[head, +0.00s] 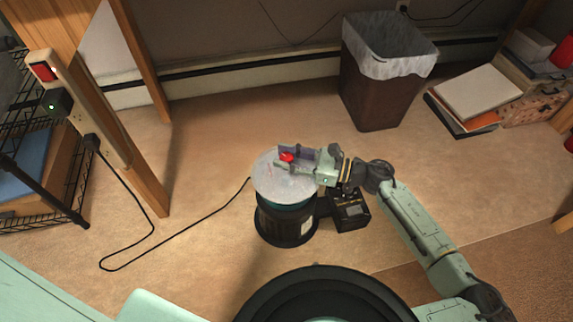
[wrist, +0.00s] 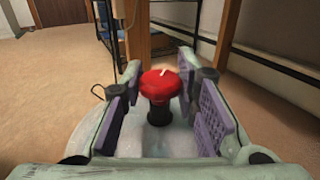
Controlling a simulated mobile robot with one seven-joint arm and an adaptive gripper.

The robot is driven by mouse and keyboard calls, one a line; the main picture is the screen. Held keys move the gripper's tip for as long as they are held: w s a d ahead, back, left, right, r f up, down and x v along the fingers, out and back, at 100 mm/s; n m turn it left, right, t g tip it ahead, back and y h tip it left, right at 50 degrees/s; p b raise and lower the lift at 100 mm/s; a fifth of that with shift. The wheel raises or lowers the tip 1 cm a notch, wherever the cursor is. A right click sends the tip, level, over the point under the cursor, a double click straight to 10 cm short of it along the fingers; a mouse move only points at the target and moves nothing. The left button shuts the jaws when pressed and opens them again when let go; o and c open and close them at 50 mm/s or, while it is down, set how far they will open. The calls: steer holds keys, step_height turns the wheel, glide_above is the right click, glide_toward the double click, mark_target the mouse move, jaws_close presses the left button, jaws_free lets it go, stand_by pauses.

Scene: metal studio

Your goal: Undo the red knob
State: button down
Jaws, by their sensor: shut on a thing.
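The red knob (head: 287,156) is at the top of a pale, round, translucent lid (head: 268,181). The lid sits on a dark cylindrical machine (head: 285,226) standing on the floor. In the wrist view the red knob (wrist: 160,84) has a white line on its top and a black stem below. My gripper (head: 296,158) reaches in from the right, level with the knob. The exact contact of the pads is hard to see.
A dark control box (head: 348,211) is attached to the machine's right side. A black cord runs left to a power strip (head: 75,115) on a wooden post. A lined waste bin (head: 383,80) and books (head: 475,97) stand behind. Carpet left of the machine is mostly clear.

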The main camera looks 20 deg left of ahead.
steer(key=n+g+b, duration=0.1)
steer(key=g, duration=0.1)
steer(key=n+g+h+b, duration=0.1)
steer(key=g+b, duration=0.1)
steer(key=n+g+b, duration=0.1)
steer(key=b, duration=0.1)
steer(key=shift+a+f+n+g+h, duration=0.1)
steer(key=shift+f+n+g+h, duration=0.2)
steer(key=shift+n+g, duration=0.1)
steer(key=shift+r+n+g+h+b, duration=0.2)
steer(key=shift+n+g+h+b, duration=0.55)
steer(key=shift+g+b, duration=0.3)
steer(key=shift+r, duration=0.1)
steer(key=c, duration=1.2)
jaws_free()
steer(key=v, duration=1.2)
steer(key=shift+w, duration=0.1)
